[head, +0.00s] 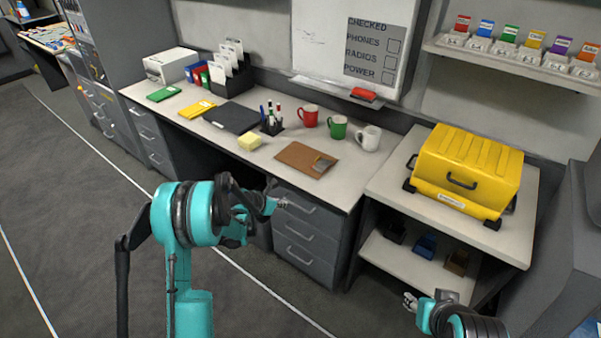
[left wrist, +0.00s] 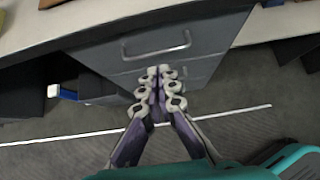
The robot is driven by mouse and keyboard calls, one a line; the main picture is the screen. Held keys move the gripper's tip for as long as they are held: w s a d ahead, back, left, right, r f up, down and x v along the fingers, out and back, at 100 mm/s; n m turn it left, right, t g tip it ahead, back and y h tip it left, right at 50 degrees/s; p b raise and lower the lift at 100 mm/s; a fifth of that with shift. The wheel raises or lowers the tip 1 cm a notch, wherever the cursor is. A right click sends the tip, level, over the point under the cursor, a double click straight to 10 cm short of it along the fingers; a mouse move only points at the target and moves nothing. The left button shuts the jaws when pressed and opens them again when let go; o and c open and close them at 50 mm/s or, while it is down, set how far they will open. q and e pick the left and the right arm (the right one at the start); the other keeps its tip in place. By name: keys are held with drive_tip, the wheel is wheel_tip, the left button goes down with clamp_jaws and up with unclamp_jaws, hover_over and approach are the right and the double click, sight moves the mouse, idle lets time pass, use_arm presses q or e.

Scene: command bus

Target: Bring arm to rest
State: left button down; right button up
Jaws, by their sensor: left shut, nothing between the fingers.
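My left arm is teal and comes up from the lower left in the head view. Its gripper (head: 281,203) is in front of the grey drawer unit, below the desk's front edge. In the left wrist view the left gripper (left wrist: 160,72) is shut and empty, with its fingers together before a grey drawer with a handle. My right gripper (head: 411,302) shows at the lower right of the head view, beside the low shelf. It is small there, and I cannot tell whether it is open or shut.
The desk (head: 345,185) holds a clipboard (head: 300,157), a red mug (head: 308,116), a green mug (head: 337,127), a white mug (head: 369,138) and folders. A yellow case (head: 468,165) sits on the side shelf unit (head: 395,185). The floor (head: 80,200) at left is clear.

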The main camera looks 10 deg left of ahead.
use_arm(q)
drive_tip(key=s+d+r+m+g+y, duration=0.1)
drive_tip(key=s+d+r+m, duration=0.2)
drive_tip(key=s+r+m, duration=0.45)
drive_tip(key=s+d+r+m, duration=0.3)
drive_tip(key=s+r+m, duration=0.4)
drive_tip(key=r, duration=0.2)
drive_tip(key=s+d+r+m+y, duration=0.1)
drive_tip(key=s+r+m+y, duration=0.1)
drive_tip(key=s+m, duration=1.5)
drive_tip(key=s, duration=0.4)
drive_tip(key=shift+s+y, duration=0.3)
drive_tip(key=shift+s, duration=0.1)
